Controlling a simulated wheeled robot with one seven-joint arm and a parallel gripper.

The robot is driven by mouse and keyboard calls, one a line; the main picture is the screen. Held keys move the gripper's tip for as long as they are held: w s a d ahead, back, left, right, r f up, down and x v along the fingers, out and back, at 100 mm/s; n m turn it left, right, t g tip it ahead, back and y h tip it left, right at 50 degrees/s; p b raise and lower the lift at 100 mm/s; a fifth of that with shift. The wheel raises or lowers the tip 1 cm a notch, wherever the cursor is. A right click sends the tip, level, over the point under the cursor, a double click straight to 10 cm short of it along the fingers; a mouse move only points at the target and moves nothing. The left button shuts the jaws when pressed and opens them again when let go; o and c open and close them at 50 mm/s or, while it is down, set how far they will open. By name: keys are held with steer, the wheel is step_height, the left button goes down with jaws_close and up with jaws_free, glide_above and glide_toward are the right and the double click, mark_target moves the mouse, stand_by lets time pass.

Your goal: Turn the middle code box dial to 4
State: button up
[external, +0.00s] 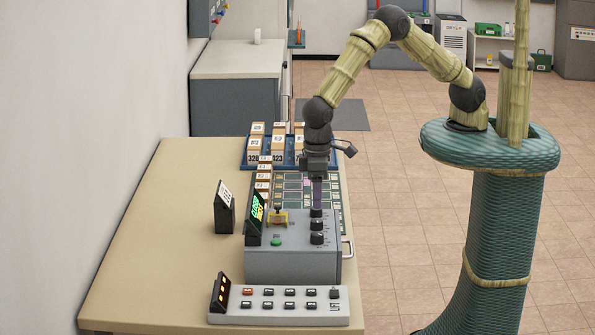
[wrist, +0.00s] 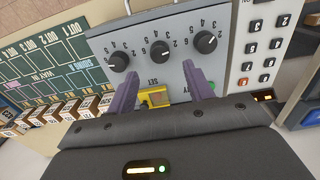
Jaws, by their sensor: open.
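The grey code box (external: 290,262) stands on the table with three black dials in a row on its top. The middle dial (external: 316,224) also shows in the wrist view (wrist: 160,51), with numbers printed around it. Its pointer reading is too small to tell surely. My gripper (external: 317,203) points down over the dial row, near the far dial. In the wrist view my gripper (wrist: 160,72) is open, its two purple fingers apart and empty. The middle dial lies beyond the fingertips, roughly centred between them; contact cannot be told.
The box also carries a yellow-guarded SET control (external: 278,218), a green button (external: 276,242) and a tilted display (external: 254,219). A keypad panel (external: 280,305) lies in front. Sorting slots with small boxes (external: 263,182) stand behind. The table's left side is mostly clear.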

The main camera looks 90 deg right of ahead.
mark_target(317, 220)
step_height(317, 220, down, 7)
steer(key=shift+r+p, duration=0.1)
steer(key=shift+p, duration=0.75)
steer(key=c, duration=1)
